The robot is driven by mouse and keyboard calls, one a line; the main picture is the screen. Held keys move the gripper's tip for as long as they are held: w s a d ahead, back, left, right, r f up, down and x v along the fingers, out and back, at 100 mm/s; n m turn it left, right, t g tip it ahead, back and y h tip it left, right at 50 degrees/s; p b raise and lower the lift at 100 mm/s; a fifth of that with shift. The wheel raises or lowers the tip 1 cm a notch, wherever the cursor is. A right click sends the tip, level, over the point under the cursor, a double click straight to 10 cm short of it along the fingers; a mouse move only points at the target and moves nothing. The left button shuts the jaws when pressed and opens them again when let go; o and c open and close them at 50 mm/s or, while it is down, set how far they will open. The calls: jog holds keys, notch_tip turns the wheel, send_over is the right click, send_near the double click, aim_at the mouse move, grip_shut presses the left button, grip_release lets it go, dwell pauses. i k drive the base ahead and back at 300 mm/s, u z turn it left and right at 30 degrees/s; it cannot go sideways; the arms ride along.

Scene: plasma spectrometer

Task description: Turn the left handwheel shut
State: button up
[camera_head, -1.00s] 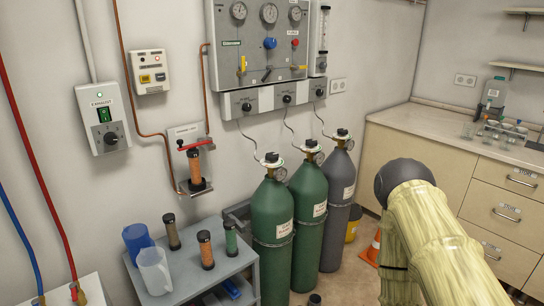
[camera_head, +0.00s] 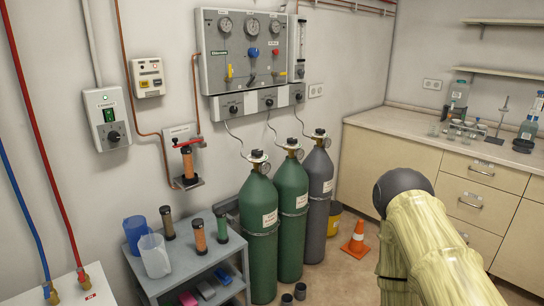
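Three gas cylinders stand against the wall. The left green cylinder (camera_head: 259,235) has a small dark handwheel (camera_head: 256,155) on top of its brass valve, with a gauge beside it. The middle green cylinder (camera_head: 292,225) and the grey cylinder (camera_head: 318,210) have similar dark handwheels, (camera_head: 291,142) and (camera_head: 319,132). I cannot tell how far the left handwheel is turned. My arm shows at the lower right, well to the right of the cylinders. My gripper is out of view.
A grey cart (camera_head: 183,268) with jugs and capped tubes stands left of the cylinders. An orange cone (camera_head: 357,240) and yellow bin (camera_head: 334,219) are on the right, before the drawer bench (camera_head: 440,180). A gauge panel (camera_head: 250,55) hangs above. Small dark items lie on the floor in front.

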aim_at(256, 152)
jog(key=z, duration=1)
jog(key=i, duration=0.85)
jog(key=u, duration=2.35)
